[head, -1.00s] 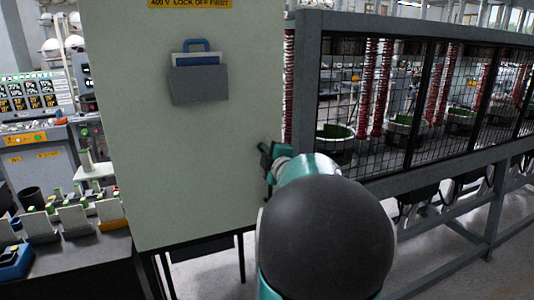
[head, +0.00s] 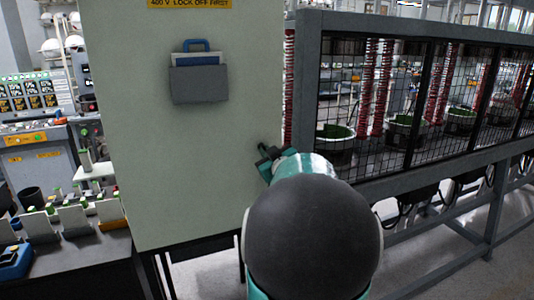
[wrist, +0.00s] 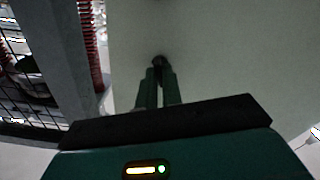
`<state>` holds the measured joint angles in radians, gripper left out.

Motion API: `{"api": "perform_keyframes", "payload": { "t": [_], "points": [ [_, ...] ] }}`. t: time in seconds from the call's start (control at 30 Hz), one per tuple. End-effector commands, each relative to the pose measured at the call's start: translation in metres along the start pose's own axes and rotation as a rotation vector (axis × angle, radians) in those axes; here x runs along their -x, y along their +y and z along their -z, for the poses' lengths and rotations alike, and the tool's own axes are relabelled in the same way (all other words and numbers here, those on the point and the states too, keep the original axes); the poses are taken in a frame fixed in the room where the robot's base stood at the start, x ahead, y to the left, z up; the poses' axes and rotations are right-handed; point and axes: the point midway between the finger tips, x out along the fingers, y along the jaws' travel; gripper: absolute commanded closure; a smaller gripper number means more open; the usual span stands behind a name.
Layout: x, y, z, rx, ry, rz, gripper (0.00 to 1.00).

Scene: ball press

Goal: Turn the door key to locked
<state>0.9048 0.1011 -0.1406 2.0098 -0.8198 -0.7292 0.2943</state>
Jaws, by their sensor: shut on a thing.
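The cabinet door (head: 200,150) is a pale grey-green panel, shut, filling the middle of the head view. In the wrist view its face (wrist: 230,60) lies ahead of my gripper (wrist: 159,72). The two fingers are close together on a small dark piece, the door key (wrist: 160,60), at the door's face. Most of the key is hidden between the fingertips, so its angle cannot be told. In the head view my gripper (head: 267,155) is at the door's right edge, and my arm hides part of it.
A grey document pocket (head: 198,84) hangs on the door below a yellow warning label (head: 190,3). A mesh-fenced machine frame (head: 400,100) stands close on the right. A dark bench (head: 85,265) with several small holders is at the left.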

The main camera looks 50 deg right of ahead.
Motion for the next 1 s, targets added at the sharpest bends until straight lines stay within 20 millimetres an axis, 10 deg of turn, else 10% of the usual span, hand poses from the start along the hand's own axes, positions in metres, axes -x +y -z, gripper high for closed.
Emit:
{"api": "perform_keyframes", "payload": {
  "t": [1.0],
  "points": [
    [0.0000,0.0001,-0.0005,-0.413,-0.001,-0.001,1.00]
  ]
}}
